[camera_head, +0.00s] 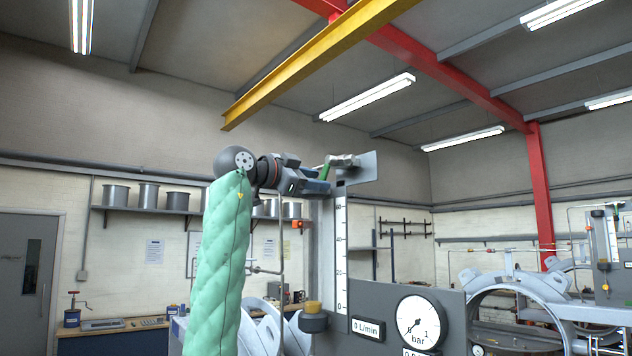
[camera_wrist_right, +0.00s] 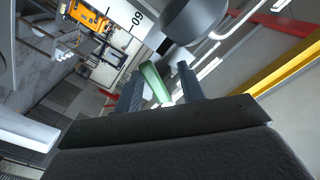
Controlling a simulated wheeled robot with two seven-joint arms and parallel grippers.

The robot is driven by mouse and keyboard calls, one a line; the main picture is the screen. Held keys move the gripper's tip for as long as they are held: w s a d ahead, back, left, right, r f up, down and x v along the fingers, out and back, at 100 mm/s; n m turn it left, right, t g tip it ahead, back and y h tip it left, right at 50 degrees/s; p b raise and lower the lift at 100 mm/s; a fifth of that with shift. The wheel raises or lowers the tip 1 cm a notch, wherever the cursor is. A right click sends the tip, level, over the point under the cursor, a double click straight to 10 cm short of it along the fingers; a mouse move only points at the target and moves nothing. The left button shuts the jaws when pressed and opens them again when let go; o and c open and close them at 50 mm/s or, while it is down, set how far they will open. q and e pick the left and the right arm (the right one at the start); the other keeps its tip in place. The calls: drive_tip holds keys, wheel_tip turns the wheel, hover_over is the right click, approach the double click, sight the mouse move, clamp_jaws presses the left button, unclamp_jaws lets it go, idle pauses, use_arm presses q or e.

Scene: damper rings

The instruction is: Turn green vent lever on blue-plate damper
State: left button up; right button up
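The green vent lever (camera_head: 325,171) shows as a small green piece at the top of an upright grey post with a white scale (camera_head: 341,250). My right gripper (camera_head: 326,187) is beside the lever, its arm coming in from the left in a green padded sleeve. In the right wrist view the green lever (camera_wrist_right: 154,82) lies between the two fingertips (camera_wrist_right: 160,84), with visible gaps. The fingers are apart, and I cannot tell whether either touches it. A blue plate cannot be made out clearly. My left gripper is out of view.
A grey panel (camera_head: 452,307) with a round pressure gauge (camera_head: 418,320) and a "0 L/min" display (camera_head: 367,328) stands below the post. A grey bracket (camera_head: 362,168) sits at its top. Large metal rings (camera_head: 515,280) stand to the right. A shelf with pots (camera_head: 149,196) is behind.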

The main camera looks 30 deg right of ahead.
drive_tip(key=shift+a, duration=0.15)
drive_tip(key=a, duration=0.3)
drive_tip(key=a+b, duration=0.1)
drive_tip(key=a, duration=0.1)
drive_tip(key=shift+s+a, duration=0.2)
drive_tip(key=shift+a, duration=0.2)
idle(0.4)
